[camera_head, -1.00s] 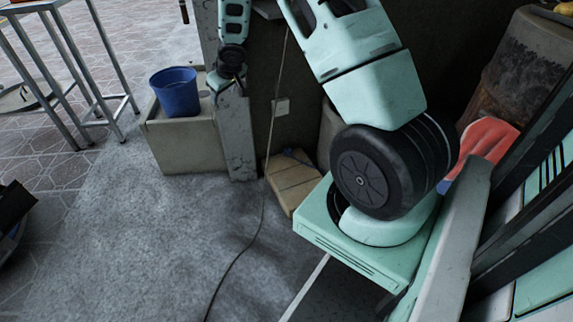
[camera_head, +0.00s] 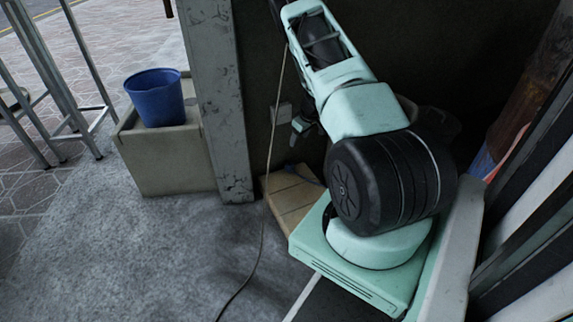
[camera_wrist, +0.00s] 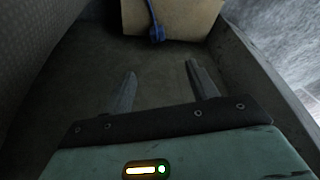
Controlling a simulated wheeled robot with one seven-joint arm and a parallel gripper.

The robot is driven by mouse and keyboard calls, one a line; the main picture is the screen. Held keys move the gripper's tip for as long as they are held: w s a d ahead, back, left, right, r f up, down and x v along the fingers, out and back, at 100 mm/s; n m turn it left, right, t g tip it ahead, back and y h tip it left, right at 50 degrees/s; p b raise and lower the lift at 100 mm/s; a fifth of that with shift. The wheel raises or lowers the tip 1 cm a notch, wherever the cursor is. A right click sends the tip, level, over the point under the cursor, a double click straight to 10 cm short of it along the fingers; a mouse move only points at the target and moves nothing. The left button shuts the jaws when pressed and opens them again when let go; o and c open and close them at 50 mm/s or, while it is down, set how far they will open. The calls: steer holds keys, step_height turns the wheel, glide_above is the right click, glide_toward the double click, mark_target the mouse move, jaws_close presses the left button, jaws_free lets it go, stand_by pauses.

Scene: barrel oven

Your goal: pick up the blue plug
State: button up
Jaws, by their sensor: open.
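The blue plug (camera_wrist: 156,33) hangs with its cord against the side of a tan box near the top of the wrist view. In the head view a thin blue strip (camera_head: 307,178), probably its cord, shows on top of the tan box (camera_head: 291,196); the plug itself is not clear there. My gripper (camera_wrist: 160,70) is open, its two fingers apart with nothing between them. The plug lies beyond the fingertips, roughly in line with the gap. In the head view my gripper (camera_head: 303,128) is small and dark, above the box and near the wall.
A blue bucket (camera_head: 157,98) stands on a concrete block (camera_head: 165,160) at left. A concrete pillar (camera_head: 222,95) rises beside it. A wall socket (camera_head: 283,113) has a pale cord (camera_head: 273,125) in front. A dark cable runs over the grey floor (camera_head: 130,255), which is mostly open.

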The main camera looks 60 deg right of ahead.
steer(key=b, duration=0.8)
glide_above(290, 164)
steer(key=s, duration=0.2)
step_height(290, 164, down, 12)
steer(key=shift+a+f, duration=0.1)
steer(key=shift+a, duration=0.05)
steer(key=b+x, duration=0.5)
steer(key=shift+a+f, duration=0.1)
steer(key=shift+a, duration=0.05)
steer(key=shift+w, duration=0.1)
jaws_close()
